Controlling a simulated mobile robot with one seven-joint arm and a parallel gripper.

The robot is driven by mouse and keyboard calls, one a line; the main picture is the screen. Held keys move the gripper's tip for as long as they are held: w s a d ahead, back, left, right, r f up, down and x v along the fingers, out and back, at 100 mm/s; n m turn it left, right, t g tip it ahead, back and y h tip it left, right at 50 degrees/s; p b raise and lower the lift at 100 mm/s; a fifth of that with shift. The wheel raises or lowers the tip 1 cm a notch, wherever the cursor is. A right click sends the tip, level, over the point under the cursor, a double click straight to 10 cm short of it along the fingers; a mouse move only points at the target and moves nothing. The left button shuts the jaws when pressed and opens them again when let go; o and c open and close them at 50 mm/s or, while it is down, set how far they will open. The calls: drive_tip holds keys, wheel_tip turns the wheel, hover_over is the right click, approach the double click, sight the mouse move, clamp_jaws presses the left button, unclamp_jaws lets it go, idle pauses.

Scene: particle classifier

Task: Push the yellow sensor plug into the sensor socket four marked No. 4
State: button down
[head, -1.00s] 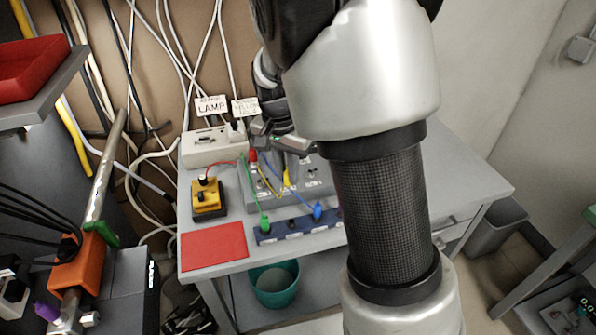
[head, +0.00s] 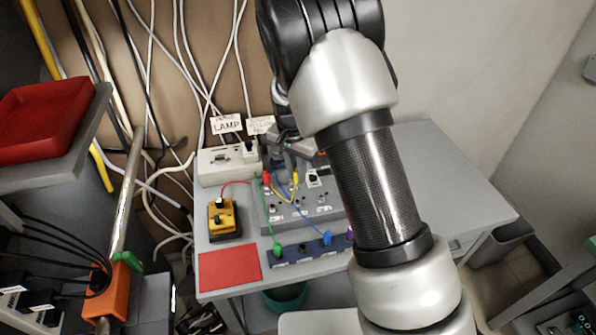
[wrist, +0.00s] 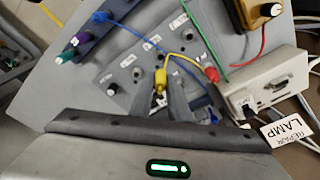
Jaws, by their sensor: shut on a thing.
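The yellow sensor plug (wrist: 160,80) is at my gripper's fingers (wrist: 165,100) in the wrist view, over the grey socket panel (wrist: 122,72). My gripper is shut on it, and a thin yellow cable runs from it. In the head view the yellow plug (head: 295,178) shows just below my gripper (head: 298,152), which my arm partly covers. The panel (head: 274,215) has several dark round sockets with small white labels. I cannot read which is No. 4, nor tell whether the plug's tip touches a socket.
A red plug (wrist: 211,75) stands in the panel near the yellow plug. A blue strip (head: 298,252) in front holds green and blue plugs. A yellow box (head: 222,217), a red mat (head: 229,268) and a white box (head: 222,165) are at left. The right tabletop is clear.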

sight(297, 182)
drive_tip(key=shift+f+b, duration=1.95)
drive_tip(key=shift+f, duration=0.95)
drive_tip(key=shift+f+b, duration=1.15)
drive_tip(key=shift+f, duration=0.35)
drive_tip(key=c, duration=1.6)
unclamp_jaws()
drive_tip(key=r, duration=0.5)
drive_tip(key=s+r, duration=0.1)
drive_tip(key=r, duration=0.5)
drive_tip(key=a+r+p, duration=0.1)
drive_tip(key=r, duration=0.5)
drive_tip(key=shift+s+r, duration=0.15)
drive_tip(key=shift+s, duration=0.25)
